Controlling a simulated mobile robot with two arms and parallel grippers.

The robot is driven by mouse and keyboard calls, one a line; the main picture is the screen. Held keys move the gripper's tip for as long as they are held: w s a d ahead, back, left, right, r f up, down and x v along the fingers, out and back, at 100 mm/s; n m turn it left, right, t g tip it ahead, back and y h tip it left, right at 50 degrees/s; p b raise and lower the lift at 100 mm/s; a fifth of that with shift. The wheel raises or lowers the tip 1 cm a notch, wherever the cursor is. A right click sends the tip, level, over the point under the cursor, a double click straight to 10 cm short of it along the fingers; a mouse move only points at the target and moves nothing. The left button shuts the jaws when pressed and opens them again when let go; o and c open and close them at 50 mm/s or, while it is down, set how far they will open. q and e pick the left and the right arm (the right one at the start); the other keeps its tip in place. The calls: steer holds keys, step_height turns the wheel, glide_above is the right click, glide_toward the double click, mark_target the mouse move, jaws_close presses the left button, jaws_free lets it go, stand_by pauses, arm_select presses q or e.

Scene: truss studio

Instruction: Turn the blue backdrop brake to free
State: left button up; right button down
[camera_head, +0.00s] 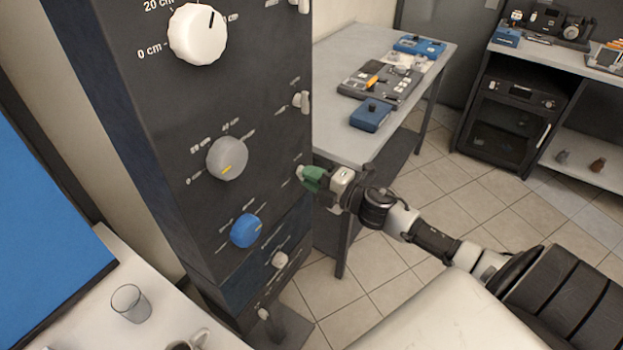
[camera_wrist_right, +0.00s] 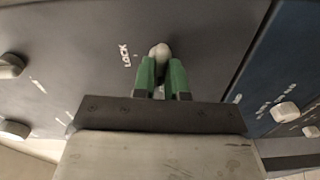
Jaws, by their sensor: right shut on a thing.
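A small pale brake lever (camera_wrist_right: 161,50) sits up and to the right of the dial. It also shows in the head view (camera_head: 299,172), partly covered. My right gripper (camera_head: 311,177) has green fingers, which also show in the wrist view (camera_wrist_right: 162,73). They are shut around the lever. The word LOCK is printed left of it in the wrist view. Other lettering there is covered or too small to read. My left gripper is not in view.
A white dial (camera_head: 198,33) and a grey dial (camera_head: 227,158) sit higher on the panel, with a pale lever (camera_head: 302,100) near its right edge. A small pale knob (camera_head: 280,259) is below. A glass (camera_head: 131,303) stands at the lower left. A grey table (camera_head: 350,127) is behind.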

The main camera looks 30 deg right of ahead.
steer(key=shift+f+n, duration=0.1)
steer(key=shift+n, duration=0.5)
steer(key=c, duration=1.2)
jaws_free()
steer(key=shift+o, duration=0.2)
steer(key=shift+s, duration=0.1)
steer(key=b+v, duration=0.3)
steer(key=v, duration=0.7)
steer(key=shift+s+d, duration=0.15)
steer(key=shift+s, duration=0.15)
